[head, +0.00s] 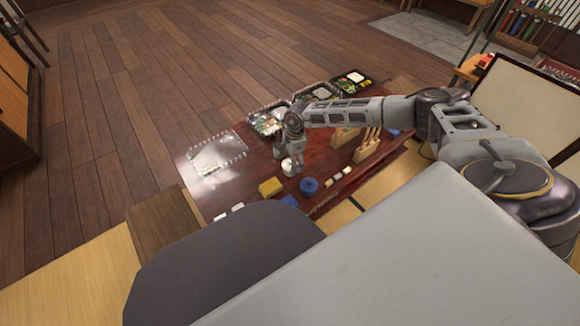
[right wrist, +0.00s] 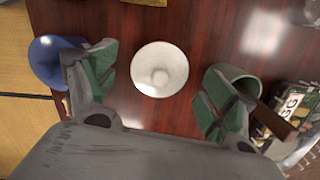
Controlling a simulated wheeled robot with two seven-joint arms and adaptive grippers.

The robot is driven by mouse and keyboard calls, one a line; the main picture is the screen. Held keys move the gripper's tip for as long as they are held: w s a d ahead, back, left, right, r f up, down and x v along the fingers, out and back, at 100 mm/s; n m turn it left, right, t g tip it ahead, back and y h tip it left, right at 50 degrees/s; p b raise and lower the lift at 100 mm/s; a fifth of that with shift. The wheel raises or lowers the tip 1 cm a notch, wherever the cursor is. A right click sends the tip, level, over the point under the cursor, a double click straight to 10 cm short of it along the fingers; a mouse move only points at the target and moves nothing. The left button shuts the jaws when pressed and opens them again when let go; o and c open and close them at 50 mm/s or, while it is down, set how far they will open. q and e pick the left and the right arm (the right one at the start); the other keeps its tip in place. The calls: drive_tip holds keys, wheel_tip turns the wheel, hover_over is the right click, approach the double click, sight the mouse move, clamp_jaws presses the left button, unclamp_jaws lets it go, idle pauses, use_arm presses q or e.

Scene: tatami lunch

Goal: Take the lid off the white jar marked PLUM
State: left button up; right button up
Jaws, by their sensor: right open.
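The white jar (head: 288,167) stands on the dark red low table, under my right gripper (head: 289,155) in the head view. In the right wrist view its round white lid (right wrist: 160,82) with a small centre knob is seen from above, on the jar. No PLUM marking can be read in either view. My right gripper (right wrist: 158,75) is open, with one green-padded finger on each side of the lid and a visible gap to both. Nothing is between the fingers except the view of the lid. My left gripper is not in view.
A blue jar (head: 309,186) and a yellow block (head: 270,187) stand close by on the table (head: 240,192). In the wrist view a blue round thing (right wrist: 46,62) lies by the left finger and a green cup (right wrist: 236,76) by the right finger. Wooden racks (head: 367,150) stand farther right.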

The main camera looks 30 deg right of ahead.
drive_tip(key=shift+f, duration=0.15)
idle(0.4)
drive_tip(key=c, duration=1)
